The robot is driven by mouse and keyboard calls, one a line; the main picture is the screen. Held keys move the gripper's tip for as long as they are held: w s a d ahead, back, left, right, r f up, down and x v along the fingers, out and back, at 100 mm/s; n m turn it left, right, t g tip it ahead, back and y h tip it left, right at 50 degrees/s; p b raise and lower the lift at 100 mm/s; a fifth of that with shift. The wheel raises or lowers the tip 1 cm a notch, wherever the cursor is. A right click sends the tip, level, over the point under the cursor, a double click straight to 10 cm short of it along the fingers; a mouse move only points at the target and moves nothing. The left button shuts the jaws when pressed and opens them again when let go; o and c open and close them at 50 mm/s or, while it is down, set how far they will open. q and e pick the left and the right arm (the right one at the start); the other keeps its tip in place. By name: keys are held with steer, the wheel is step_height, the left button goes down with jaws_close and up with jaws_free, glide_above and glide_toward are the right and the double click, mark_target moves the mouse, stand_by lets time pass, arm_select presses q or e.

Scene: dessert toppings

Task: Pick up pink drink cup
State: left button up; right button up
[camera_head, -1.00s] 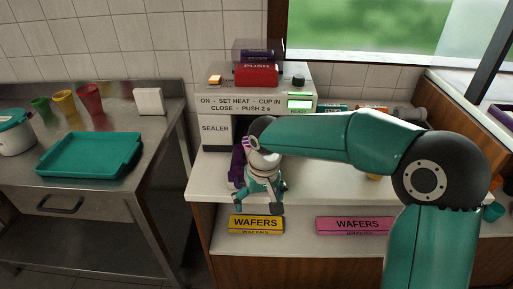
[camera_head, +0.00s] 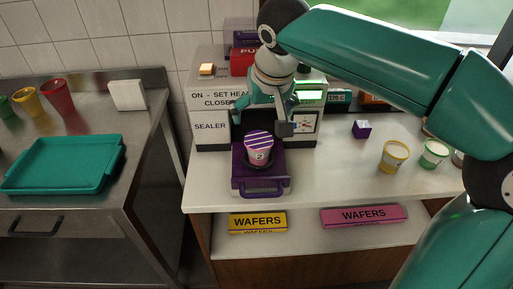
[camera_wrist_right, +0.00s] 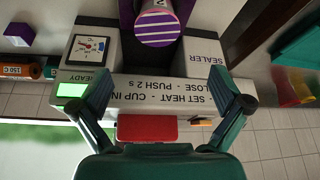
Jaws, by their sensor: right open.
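The pink drink cup (camera_head: 259,150) has a purple-and-white striped lid and a "2" on its side. It stands upright in the purple drawer (camera_head: 262,186) pulled out at the front of the sealer (camera_head: 210,126). In the right wrist view the cup (camera_wrist_right: 157,25) shows at the top, beyond my fingertips. My right gripper (camera_head: 262,116) is open and empty, above and behind the cup, in front of the sealer face. Its two fingers are spread wide apart in the right wrist view (camera_wrist_right: 174,102). My left gripper is not in view.
A small purple box (camera_head: 361,129), a yellow-rimmed cup (camera_head: 393,157) and a green-rimmed cup (camera_head: 432,154) stand on the counter to the right. Wafer boxes (camera_head: 258,222) lie on the shelf below. A teal tray (camera_head: 62,164) lies on the left metal table.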

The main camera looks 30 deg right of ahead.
mark_target(259, 139)
steer(key=x, duration=0.7)
steer(key=shift+s+d+f, duration=0.1)
steer(key=shift+d, duration=0.15)
steer(key=shift+s+x, duration=0.1)
steer(key=shift+x, duration=1.25)
steer(key=shift+s+x, duration=0.15)
steer(key=shift+x, duration=1.25)
steer(key=shift+a, duration=0.15)
steer(key=c, duration=1.4)
